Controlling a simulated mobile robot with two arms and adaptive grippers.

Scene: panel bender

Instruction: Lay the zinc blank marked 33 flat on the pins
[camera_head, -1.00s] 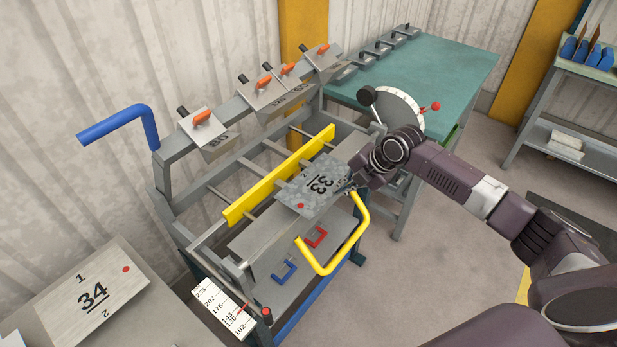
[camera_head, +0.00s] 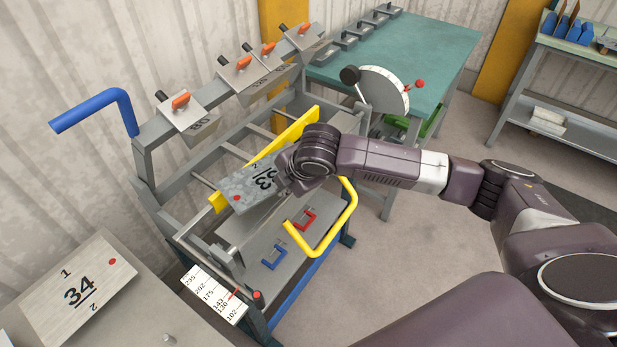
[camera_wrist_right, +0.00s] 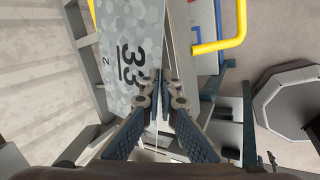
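The zinc blank marked 33 (camera_head: 246,189) is a mottled grey plate with a red dot near one corner. In the head view it is in the air over the bender, in front of the yellow bar (camera_head: 290,135). In the wrist view the blank (camera_wrist_right: 120,38) extends away from my right gripper (camera_wrist_right: 160,82), whose two fingers are closed on its edge. The head view hides these fingers behind my wrist. A small grey pin (camera_head: 169,338) stands on the surface at the lower left; other pins are not clearly visible. My left gripper is not in view.
A plate marked 34 (camera_head: 78,290) lies at the lower left. The yellow handle (camera_head: 335,230) sticks out at the bender's front, and a blue handle (camera_head: 95,108) at its left. Clamped tools with orange levers line the back beam. A green table (camera_head: 430,50) stands behind.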

